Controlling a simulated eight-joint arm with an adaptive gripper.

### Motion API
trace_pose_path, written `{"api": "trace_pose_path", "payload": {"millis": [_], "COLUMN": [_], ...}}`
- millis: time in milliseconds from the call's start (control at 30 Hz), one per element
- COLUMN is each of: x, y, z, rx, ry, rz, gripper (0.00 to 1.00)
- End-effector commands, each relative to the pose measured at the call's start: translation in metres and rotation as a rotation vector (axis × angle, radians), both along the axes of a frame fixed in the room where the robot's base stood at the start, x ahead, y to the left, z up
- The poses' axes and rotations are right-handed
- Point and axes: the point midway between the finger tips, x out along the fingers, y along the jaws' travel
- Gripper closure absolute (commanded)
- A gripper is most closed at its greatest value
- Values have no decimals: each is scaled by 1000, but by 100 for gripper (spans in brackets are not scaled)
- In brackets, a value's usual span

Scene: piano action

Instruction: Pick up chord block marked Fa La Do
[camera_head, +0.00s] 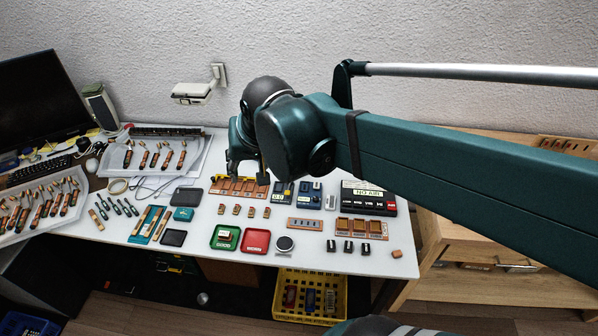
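My gripper (246,172) hangs over the back middle of the white table, above a long orange rack (226,188). Its two fingers look spread apart with nothing visible between them. The markings on the blocks are too small to read, so I cannot tell which block is Fa La Do. Small orange-brown blocks (237,210) stand in a row in front of the rack. Dark blocks (348,246) stand in a row nearer the front right, and a single orange block (396,254) lies to their right. My gripper hides part of the rack.
A green tray (213,244) holding something, a red tray (268,241) and a round dark item (285,243) sit near the front. A brown compartment holder (385,236) and a black device (380,207) are at right. A yellow crate (280,316) stands below the front edge.

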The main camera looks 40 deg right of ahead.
Motion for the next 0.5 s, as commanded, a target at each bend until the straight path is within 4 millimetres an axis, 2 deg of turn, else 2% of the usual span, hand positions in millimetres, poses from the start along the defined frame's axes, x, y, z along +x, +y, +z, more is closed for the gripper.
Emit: {"api": "trace_pose_path", "payload": {"millis": [500], "x": [65], "y": [-51], "z": [-19], "rx": [139], "ry": [79], "rz": [-339], "gripper": [63]}}
